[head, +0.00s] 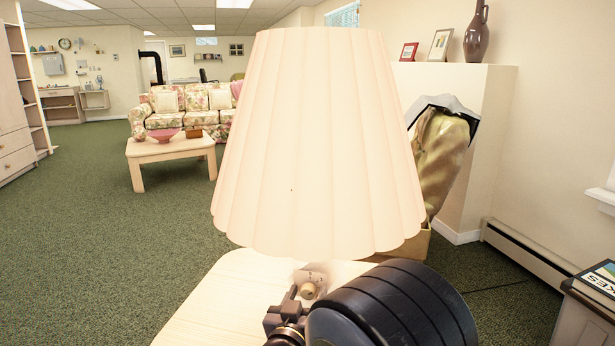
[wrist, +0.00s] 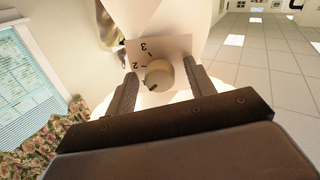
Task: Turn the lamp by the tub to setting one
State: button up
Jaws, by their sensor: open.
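The lamp has a large cream pleated shade (head: 318,150) and stands on a pale wood side table (head: 215,300). Its round brass-coloured knob (head: 308,290) shows just below the shade. In the wrist view the knob (wrist: 160,75) sits on a white dial plate (wrist: 172,47) with the marks 2 and 3 readable. My gripper (wrist: 160,78) is open, with one finger on each side of the knob. I cannot tell whether either finger touches it. No tub is recognisable.
A bin-like container with a gold bag (head: 440,155) stands behind the lamp, beside a white ledge (head: 480,100) bearing a brown vase (head: 477,35). A coffee table (head: 170,150) and floral sofa (head: 190,105) are farther back. Green carpet at left is clear.

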jog(key=shift+f+m+b, duration=0.2)
jog(key=shift+m+b, duration=0.8)
jog(key=shift+b, duration=0.25)
jog(key=p+v, duration=0.3)
jog(key=v, duration=0.7)
jog(key=shift+r, duration=0.25)
jog(key=shift+s, duration=0.1)
